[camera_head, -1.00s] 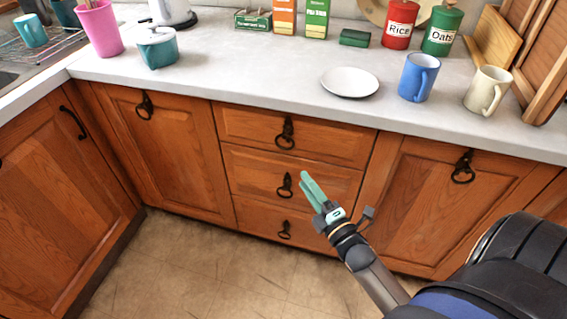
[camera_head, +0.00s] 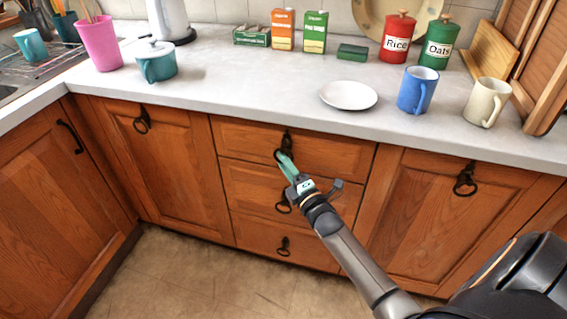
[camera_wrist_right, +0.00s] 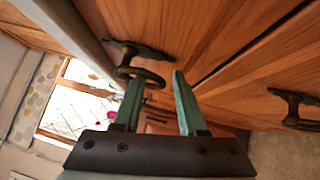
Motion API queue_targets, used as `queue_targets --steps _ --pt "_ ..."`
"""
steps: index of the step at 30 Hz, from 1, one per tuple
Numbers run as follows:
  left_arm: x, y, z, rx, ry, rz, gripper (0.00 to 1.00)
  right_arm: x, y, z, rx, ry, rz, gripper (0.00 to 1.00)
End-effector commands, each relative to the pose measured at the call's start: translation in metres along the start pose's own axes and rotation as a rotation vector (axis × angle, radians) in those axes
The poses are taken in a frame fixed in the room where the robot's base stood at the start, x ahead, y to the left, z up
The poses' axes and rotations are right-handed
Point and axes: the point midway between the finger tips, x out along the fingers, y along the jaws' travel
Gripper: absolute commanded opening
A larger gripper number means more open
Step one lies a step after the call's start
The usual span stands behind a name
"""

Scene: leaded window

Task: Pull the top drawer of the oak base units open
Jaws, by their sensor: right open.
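The top drawer (camera_head: 335,152) of the oak base units is shut, flush with the drawers below it. Its dark ring handle (camera_head: 281,142) hangs at the middle of its front. My right gripper (camera_head: 284,156) is at this handle, its teal fingers reaching up to the ring. In the right wrist view the gripper (camera_wrist_right: 155,92) is open, and the ring handle (camera_wrist_right: 140,74) lies at the fingertips, its loop reaching between them. I cannot tell whether the fingers touch the ring. My left gripper is not in view.
The middle drawer's handle (camera_head: 283,205) is partly beside my right gripper. The worktop (camera_head: 240,85) overhangs above the drawers and carries a white plate (camera_head: 348,95), a blue mug (camera_head: 416,90) and canisters. The floor (camera_head: 190,280) in front is clear.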

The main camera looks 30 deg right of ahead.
Motion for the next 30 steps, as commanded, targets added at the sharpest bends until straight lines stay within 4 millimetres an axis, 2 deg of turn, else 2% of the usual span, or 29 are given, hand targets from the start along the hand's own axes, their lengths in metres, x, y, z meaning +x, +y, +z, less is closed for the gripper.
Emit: queue_targets --steps 8,20,30 --pt "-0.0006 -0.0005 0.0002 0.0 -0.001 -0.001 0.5 0.0016 -0.0004 0.0 0.0 0.0 -0.002 0.41" --pt "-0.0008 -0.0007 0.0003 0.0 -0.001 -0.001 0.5 0.0013 -0.0003 0.0 0.001 0.0 -0.001 0.0" --pt "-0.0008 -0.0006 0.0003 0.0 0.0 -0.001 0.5 0.0012 -0.0004 -0.0001 0.001 0.0 -0.001 0.0"
